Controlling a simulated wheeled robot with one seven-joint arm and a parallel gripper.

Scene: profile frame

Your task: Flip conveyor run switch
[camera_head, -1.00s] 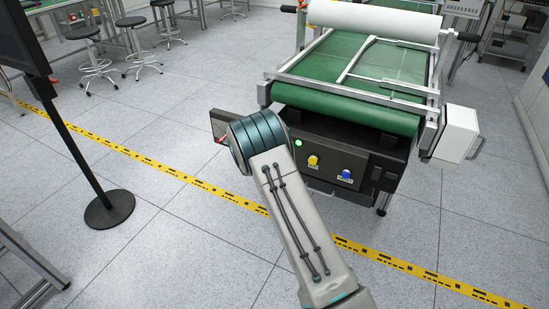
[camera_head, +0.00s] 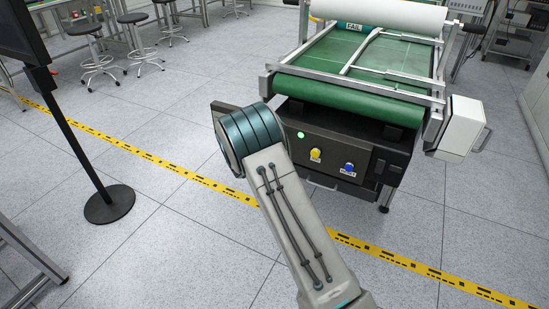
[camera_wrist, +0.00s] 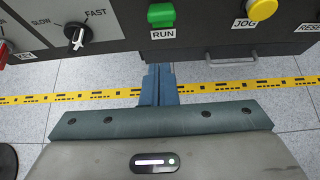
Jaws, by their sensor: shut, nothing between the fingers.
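The green run switch (camera_wrist: 161,15) sits on the dark control panel above a white RUN label (camera_wrist: 164,33) in the wrist view. It shows as a bright green spot (camera_head: 300,135) in the head view, on the front of the conveyor (camera_head: 345,115). My gripper (camera_wrist: 158,72) is shut and empty. Its blue fingers point at the panel, just below the RUN label in the picture; I cannot tell whether they touch the panel. In the head view my own arm hides the gripper and the panel's left part.
A black SLOW–FAST knob (camera_wrist: 77,36) is left of the switch, with part of a red control (camera_wrist: 3,50) farther left. A yellow JOG button (camera_wrist: 262,10) is to the right. A blue button (camera_head: 349,168) is farther right. A black stand (camera_head: 109,204) is on the floor at left.

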